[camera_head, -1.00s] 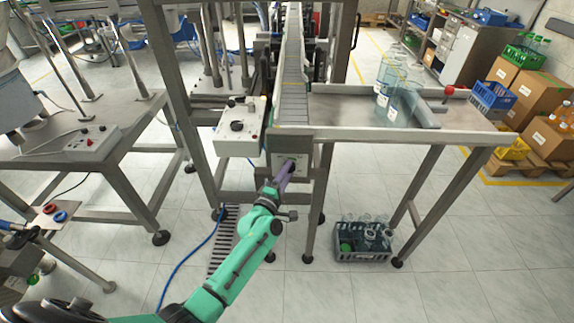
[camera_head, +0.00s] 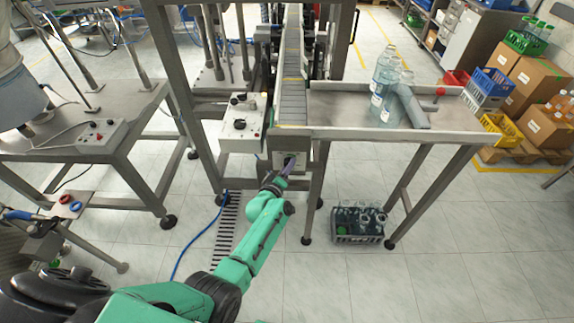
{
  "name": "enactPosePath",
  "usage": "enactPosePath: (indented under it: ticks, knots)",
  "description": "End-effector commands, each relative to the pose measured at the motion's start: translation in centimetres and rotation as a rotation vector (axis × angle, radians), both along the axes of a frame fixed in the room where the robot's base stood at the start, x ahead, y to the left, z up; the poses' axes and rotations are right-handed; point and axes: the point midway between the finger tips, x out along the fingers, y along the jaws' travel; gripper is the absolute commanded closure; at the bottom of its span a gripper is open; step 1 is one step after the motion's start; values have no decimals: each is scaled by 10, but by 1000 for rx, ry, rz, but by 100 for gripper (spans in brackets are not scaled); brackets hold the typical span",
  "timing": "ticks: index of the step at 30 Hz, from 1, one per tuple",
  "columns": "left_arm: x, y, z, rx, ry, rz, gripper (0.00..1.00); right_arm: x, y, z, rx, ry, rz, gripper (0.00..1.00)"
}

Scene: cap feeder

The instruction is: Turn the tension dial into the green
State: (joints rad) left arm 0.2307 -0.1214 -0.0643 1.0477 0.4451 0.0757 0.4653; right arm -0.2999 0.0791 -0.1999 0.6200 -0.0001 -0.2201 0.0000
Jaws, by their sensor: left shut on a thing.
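My left gripper (camera_head: 287,168) reaches the small white plate (camera_head: 301,161) on the end of the conveyor (camera_head: 292,90). It is shut on the dark tension dial (camera_head: 291,159) on this plate. The fingers and purple wrist part cover much of the dial, and its pointer and any green zone are too small or hidden to read. My green left arm comes up from the bottom left. My right gripper is not in view.
A white control box (camera_head: 240,132) with a black knob sits just left of the plate. Clear bottles (camera_head: 384,90) stand on the steel side table (camera_head: 335,112). A bottle crate (camera_head: 357,238) is on the floor below. Open floor lies at front right.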

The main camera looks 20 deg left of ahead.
Motion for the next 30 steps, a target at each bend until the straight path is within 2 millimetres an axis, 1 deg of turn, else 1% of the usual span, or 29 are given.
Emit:
enactPosePath:
  ticks: [13,14,15,16,26,29,30]
  knots:
    - [-1,0,-2,10,6,0,100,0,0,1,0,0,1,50]
    - [-1,0,-2,10,6,0,44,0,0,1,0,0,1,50]
    - [-1,0,-2,10,6,0,28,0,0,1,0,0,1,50]
    - [-1,0,-2,10,6,0,21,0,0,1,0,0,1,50]
    - [-2,0,0,10,3,1,21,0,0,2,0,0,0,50]
    - [-9,0,1,9,5,1,21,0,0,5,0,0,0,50]
    - [-15,1,3,9,5,0,21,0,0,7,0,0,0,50]
